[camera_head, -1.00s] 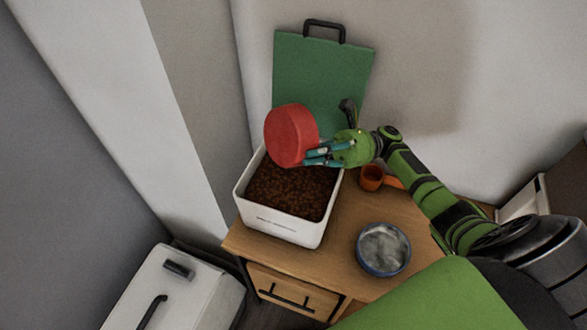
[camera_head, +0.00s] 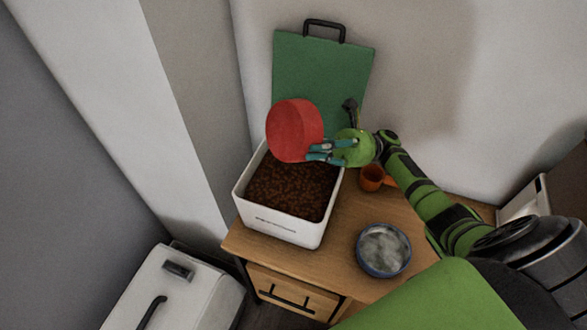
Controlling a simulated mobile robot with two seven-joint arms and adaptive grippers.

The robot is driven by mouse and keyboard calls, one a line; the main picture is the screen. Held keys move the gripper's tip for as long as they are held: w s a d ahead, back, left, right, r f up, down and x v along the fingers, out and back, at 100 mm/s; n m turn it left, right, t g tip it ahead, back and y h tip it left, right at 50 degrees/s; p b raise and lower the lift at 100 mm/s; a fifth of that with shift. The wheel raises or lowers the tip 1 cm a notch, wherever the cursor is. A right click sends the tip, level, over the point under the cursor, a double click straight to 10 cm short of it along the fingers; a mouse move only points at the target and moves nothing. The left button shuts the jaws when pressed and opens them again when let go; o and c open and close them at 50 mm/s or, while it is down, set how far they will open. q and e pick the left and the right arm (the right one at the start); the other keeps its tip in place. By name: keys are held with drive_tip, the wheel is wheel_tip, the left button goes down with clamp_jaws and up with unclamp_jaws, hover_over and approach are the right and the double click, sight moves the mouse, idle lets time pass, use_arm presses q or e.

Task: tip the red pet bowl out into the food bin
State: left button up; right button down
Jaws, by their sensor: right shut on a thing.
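The red pet bowl (camera_head: 294,131) is tilted steeply on its side above the back part of the food bin, its round red underside facing me. Its inside is hidden, so I cannot tell whether anything is in it. My right gripper (camera_head: 322,151) is shut on the bowl's right edge. The food bin (camera_head: 284,228) is a white open box holding brown kibble (camera_head: 288,188), on the wooden cabinet. A green lid (camera_head: 322,70) with a black handle stands upright behind it. My left gripper is not in view.
A blue-rimmed bowl (camera_head: 383,249) with greyish contents sits on the wooden cabinet (camera_head: 335,245), right of the bin. An orange scoop or cup (camera_head: 371,178) lies behind it. A white lidded box (camera_head: 178,292) stands low at left.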

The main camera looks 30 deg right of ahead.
drive_tip(key=shift+r, duration=0.15)
drive_tip(key=shift+d+y, duration=0.2)
drive_tip(key=shift+y, duration=0.1)
drive_tip(key=shift+r, duration=0.1)
drive_tip(key=shift+a+r, duration=0.1)
drive_tip(key=shift+d+y, duration=0.25)
drive_tip(key=shift+y, duration=0.05)
drive_tip(key=shift+a+r, duration=0.1)
drive_tip(key=shift+r, duration=0.1)
drive_tip(key=shift+d+y, duration=0.25)
drive_tip(key=shift+y, duration=0.05)
drive_tip(key=shift+a+r+b, duration=0.1)
drive_tip(key=shift+r+b, duration=0.1)
drive_tip(key=shift+b, duration=0.1)
